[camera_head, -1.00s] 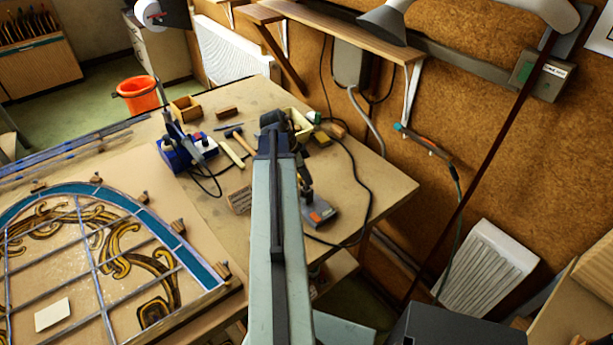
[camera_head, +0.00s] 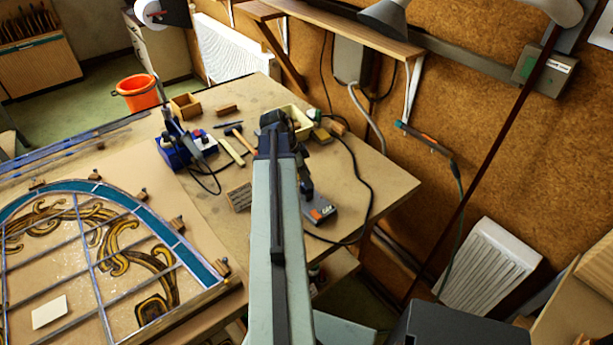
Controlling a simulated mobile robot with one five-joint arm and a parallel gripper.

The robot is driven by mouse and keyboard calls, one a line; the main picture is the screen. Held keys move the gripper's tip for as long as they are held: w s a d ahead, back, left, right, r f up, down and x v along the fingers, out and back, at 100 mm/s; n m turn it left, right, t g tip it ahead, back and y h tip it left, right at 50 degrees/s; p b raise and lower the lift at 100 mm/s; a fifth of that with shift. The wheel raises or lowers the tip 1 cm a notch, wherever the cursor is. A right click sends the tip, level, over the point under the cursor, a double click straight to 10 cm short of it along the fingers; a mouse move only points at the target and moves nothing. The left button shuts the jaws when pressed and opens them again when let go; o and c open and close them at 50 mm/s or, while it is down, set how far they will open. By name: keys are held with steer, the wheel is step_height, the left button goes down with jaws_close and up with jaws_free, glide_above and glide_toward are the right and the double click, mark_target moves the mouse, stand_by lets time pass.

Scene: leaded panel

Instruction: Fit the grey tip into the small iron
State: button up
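My arm reaches forward from the bottom centre over the bench, and its dark end (camera_head: 275,122) covers part of the bench top. The fingers cannot be made out, nor whether they hold anything. A small grey unit with an orange patch (camera_head: 320,211) sits just right of my arm, with a dark shape rising behind it and a black cable beside it. A blue soldering station (camera_head: 180,152) with an upright iron stands left of my arm. I cannot tell which is the small iron. The grey tip cannot be picked out.
The leaded panel (camera_head: 150,215) lies on the bench at left. A hammer (camera_head: 240,139), a wooden box (camera_head: 186,106), wood blocks and a pale tub (camera_head: 299,119) stand near my arm's end. The right bench top (camera_head: 385,183) is mostly clear. A shelf (camera_head: 340,30) overhangs behind.

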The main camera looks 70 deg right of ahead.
steer(key=p+v, duration=0.7)
steer(key=shift+w+r, duration=0.15)
steer(key=shift+r, duration=0.2)
steer(key=shift+a, duration=0.1)
